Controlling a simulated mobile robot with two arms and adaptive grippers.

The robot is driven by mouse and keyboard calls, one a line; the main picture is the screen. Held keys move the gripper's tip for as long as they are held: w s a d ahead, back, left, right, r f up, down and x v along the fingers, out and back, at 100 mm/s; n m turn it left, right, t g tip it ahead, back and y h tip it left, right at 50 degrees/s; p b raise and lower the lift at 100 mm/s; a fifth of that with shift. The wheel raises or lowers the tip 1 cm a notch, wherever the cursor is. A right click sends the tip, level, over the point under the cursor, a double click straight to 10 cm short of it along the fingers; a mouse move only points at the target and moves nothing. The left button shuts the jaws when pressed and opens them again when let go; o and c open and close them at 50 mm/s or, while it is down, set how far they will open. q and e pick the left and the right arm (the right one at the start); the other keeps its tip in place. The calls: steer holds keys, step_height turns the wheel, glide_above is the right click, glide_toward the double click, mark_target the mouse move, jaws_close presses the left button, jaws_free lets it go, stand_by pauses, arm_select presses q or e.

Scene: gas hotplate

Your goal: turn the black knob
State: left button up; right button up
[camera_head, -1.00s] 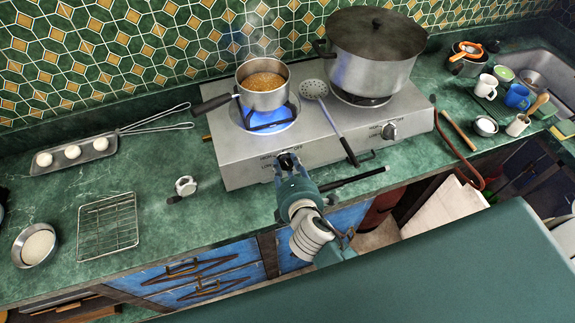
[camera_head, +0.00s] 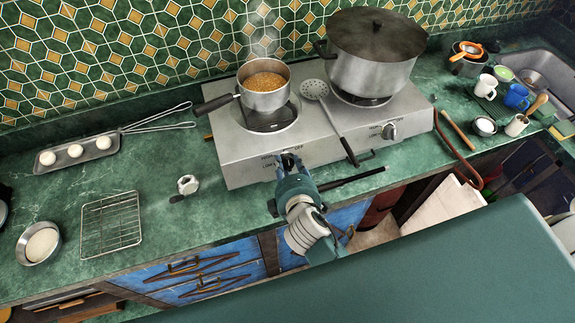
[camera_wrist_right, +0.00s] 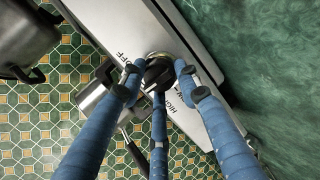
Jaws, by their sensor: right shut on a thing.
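The black knob (camera_wrist_right: 157,71) is on the front of the silver hotplate (camera_head: 236,162), below the left burner. My right gripper (camera_head: 289,168) reaches it from the front and mostly covers it in the head view. In the right wrist view the blue-wrapped fingers of the right gripper (camera_wrist_right: 158,80) are closed around the knob. The left burner (camera_head: 268,118) shows no flame under the small pan (camera_head: 263,96). The pan holds orange-brown contents and steams. My left gripper is not in view.
A large lidded pot (camera_head: 372,70) stands on the right burner. A second knob (camera_head: 389,131) is on the right front. A skimmer (camera_head: 330,110) lies across the hotplate. A wire rack (camera_head: 110,224) and a tray of eggs (camera_head: 75,151) lie on the left counter.

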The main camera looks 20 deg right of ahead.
steer(key=shift+d, duration=0.25)
steer(key=o, duration=1.1)
steer(key=shift+d+f, duration=0.1)
steer(key=shift+s+a, duration=0.2)
steer(key=shift+s, duration=0.1)
steer(key=v, duration=1.1)
steer(key=shift+s+d+r, duration=0.1)
steer(key=shift+s+r, duration=0.05)
steer(key=shift+r, duration=0.1)
